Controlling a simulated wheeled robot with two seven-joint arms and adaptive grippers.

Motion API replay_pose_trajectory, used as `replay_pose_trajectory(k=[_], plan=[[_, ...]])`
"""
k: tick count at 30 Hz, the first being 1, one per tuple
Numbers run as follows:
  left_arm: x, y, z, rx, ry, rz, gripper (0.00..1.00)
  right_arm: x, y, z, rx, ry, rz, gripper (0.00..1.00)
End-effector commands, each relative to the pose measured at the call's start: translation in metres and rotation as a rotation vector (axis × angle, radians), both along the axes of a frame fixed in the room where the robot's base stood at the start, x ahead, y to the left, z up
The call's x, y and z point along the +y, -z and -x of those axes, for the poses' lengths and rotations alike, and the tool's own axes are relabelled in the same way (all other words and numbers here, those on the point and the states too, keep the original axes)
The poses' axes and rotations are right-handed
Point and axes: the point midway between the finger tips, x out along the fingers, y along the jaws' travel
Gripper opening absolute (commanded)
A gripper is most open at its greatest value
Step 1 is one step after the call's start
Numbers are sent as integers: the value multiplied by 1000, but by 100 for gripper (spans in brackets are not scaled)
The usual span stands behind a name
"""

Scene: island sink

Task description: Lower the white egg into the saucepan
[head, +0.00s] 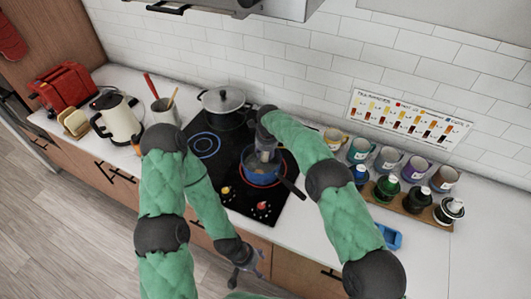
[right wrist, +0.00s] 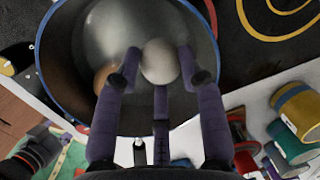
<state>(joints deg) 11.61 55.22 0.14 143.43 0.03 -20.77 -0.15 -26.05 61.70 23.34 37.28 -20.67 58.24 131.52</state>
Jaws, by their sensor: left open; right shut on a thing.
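The blue saucepan (head: 261,175) sits on the black cooktop, its dark handle pointing to the lower right. My right gripper (head: 265,154) reaches down over it from above. In the right wrist view, my right gripper (right wrist: 160,66) is shut on the white egg (right wrist: 160,58), with fingers around it, over the saucepan's grey interior (right wrist: 110,35). A brown egg (right wrist: 103,76) is inside the saucepan to the left, partly hidden by a finger. The gap between the white egg and the pan bottom cannot be told. My left gripper (head: 246,264) is open and empty by the counter's front edge.
A lidded pot (head: 223,101) stands on the back of the cooktop (head: 215,170). A kettle (head: 118,118), utensil crock (head: 163,112) and red toaster (head: 66,90) are on the left. Mugs (head: 387,160) and a wooden board with bottles (head: 416,200) stand right, near a blue item (head: 389,237).

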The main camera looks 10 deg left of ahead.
Motion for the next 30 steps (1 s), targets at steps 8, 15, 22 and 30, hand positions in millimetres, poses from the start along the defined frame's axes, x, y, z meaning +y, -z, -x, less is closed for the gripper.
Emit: replay_pose_trajectory(k=[8,15,22,30], plan=[[0,3,0,0,0,0,68,0,4,0,0,0,0,29],[0,5,0,0,0,0,68,0,7,0,0,0,0,29],[0,7,0,0,0,0,68,0,10,0,0,0,0,29],[0,9,0,0,0,0,68,0,13,0,0,0,0,29]])
